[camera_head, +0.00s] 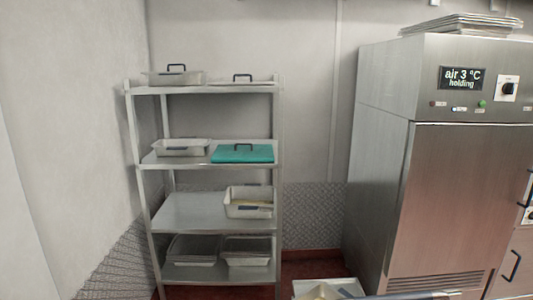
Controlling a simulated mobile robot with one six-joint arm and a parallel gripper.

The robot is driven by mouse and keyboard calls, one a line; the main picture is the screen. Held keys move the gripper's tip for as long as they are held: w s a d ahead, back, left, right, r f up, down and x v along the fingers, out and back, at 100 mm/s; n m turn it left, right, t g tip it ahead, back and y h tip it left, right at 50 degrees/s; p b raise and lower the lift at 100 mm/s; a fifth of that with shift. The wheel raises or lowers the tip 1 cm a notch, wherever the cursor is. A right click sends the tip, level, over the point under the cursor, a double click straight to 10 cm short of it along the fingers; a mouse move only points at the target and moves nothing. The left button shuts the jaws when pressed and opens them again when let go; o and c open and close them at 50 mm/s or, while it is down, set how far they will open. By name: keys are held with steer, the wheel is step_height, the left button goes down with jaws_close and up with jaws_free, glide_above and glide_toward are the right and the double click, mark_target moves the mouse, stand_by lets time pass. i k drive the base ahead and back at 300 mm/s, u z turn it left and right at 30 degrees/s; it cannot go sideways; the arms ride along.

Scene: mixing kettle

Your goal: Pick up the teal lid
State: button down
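The teal lid (243,154) lies flat on the second shelf from the top of the metal rack, at the right side. Whether a container sits under the lid cannot be told. My gripper does not show in this view.
The metal shelf rack (180,213) stands against the wall. An open pan (180,148) sits left of the lid. A lidded pan (175,77) is on the top shelf. A steel cabinet (460,190) stands at the right. A pale container (328,289) is at the bottom edge.

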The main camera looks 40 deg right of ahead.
mark_target(238, 152)
steer(key=z, duration=0.95)
steer(key=k, duration=0.95)
steer(key=i, duration=0.65)
